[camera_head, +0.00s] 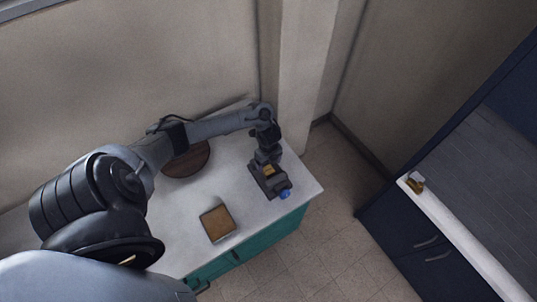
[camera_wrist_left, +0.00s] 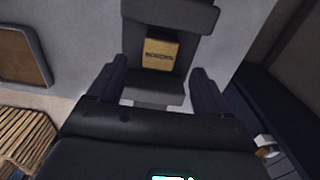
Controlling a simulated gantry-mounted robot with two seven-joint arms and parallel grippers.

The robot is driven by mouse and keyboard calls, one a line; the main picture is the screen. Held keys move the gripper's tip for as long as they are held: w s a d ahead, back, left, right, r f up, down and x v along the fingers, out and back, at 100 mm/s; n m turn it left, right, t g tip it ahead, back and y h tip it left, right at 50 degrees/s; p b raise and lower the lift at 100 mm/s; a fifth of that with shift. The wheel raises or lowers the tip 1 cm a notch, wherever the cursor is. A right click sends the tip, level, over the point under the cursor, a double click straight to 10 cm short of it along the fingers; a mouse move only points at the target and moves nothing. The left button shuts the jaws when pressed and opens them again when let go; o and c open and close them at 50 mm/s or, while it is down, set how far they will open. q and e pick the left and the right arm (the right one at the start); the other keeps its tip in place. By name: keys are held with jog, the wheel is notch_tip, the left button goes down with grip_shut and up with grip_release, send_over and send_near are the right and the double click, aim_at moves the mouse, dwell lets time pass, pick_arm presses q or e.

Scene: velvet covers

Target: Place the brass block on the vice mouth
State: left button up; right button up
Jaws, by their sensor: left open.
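The brass block (camera_head: 268,170) sits on the mouth of the dark grey vice (camera_head: 270,188), near the table's right corner. In the left wrist view the yellow block (camera_wrist_left: 161,48), with dark lettering on its face, rests between the two grey parts of the vice (camera_wrist_left: 170,14). My left gripper (camera_head: 266,156) is right by the block. Its two dark fingers stand wide apart in the wrist view (camera_wrist_left: 158,68), just short of the block and clear of its sides. It is open and empty. My right gripper is not in view.
A square brown board (camera_head: 217,223) and a round dark wooden piece (camera_head: 190,162) lie on the white tabletop (camera_head: 240,165). A small gold object (camera_head: 415,184) stands on the white edge of a dark blue cabinet (camera_head: 415,245) at right. Floor separates the two.

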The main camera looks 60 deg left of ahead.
aim_at(269, 171)
pick_arm(q)
notch_tip(269, 171, up, 6)
jog(key=f, duration=0.1)
jog(key=d+t, duration=0.1)
jog(key=d, duration=0.3)
jog(key=w+d+f, duration=0.1)
jog(key=d, duration=0.2)
jog(key=d+t, duration=0.1)
jog(key=d, duration=0.3)
jog(key=shift+w+d+f+t+p, duration=0.3)
jog(key=shift+f+p, duration=0.05)
jog(key=s+d+r+n+t, duration=0.15)
jog(key=d+n, duration=0.25)
jog(key=d, duration=0.7)
jog(key=s+d+r+n, duration=0.1)
jog(key=s+r+n, duration=1)
jog(key=s, duration=0.1)
jog(key=shift+d+r, duration=0.35)
jog(key=shift+g, duration=0.25)
